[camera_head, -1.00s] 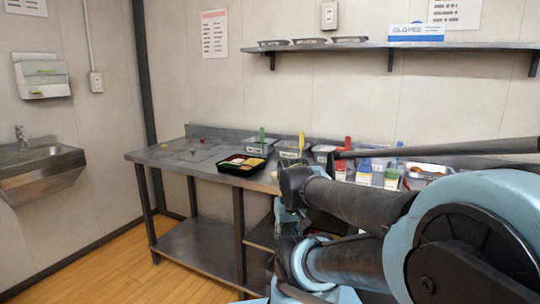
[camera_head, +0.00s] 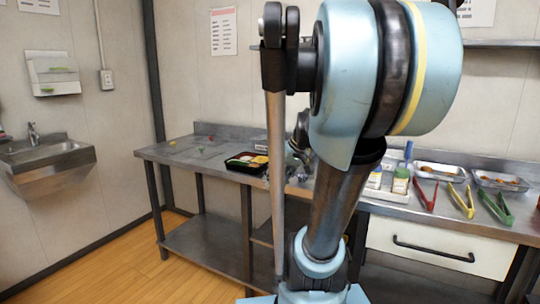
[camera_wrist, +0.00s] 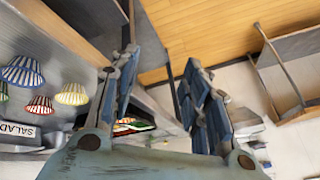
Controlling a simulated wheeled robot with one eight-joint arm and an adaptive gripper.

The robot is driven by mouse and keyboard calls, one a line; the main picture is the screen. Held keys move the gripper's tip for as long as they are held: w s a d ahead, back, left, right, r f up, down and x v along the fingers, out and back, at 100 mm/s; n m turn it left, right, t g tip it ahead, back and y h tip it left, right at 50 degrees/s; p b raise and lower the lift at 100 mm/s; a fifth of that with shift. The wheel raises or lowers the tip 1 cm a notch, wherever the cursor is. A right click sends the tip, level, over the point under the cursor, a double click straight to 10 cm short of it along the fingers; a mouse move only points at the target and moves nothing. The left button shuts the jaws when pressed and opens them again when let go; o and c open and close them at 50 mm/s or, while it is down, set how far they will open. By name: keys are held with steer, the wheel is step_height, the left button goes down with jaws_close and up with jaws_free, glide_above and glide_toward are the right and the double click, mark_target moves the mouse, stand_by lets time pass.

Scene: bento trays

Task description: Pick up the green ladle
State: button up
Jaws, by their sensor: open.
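The green ladle is not visible in either current view; my arm covers the part of the counter behind the bento tray in the head view. My gripper (camera_wrist: 162,68) is open in the wrist view, with its two blue fingers wide apart and nothing between the tips. In the head view my arm stands upright across the middle, and the gripper is mostly hidden behind it.
A black bento tray (camera_head: 238,167) with food sits on the steel counter (camera_head: 180,157). Red tongs (camera_head: 426,196), yellow tongs (camera_head: 461,203) and green tongs (camera_head: 496,208) lie at the right. Striped paper cups (camera_wrist: 23,72) show in the wrist view. The counter's left part is mostly clear.

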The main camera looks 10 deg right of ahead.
steer(key=w+d+r+n+t+y, duration=0.1)
steer(key=w+d+r+t, duration=0.1)
steer(key=w+d+r, duration=0.5)
steer(key=w+d+r+n+t+y, duration=0.2)
steer(key=w+r, duration=0.1)
steer(key=w, duration=0.9)
steer(key=w+d+r+n+t+y, duration=0.1)
steer(key=w+d+r+t, duration=0.1)
steer(key=w+d+r, duration=0.5)
glide_above(270, 138)
steer(key=s+d, duration=0.2)
steer(key=d, duration=0.1)
step_height(270, 138, down, 7)
steer(key=shift+x, duration=2.4)
steer(key=shift+d+f, duration=0.1)
jaws_close()
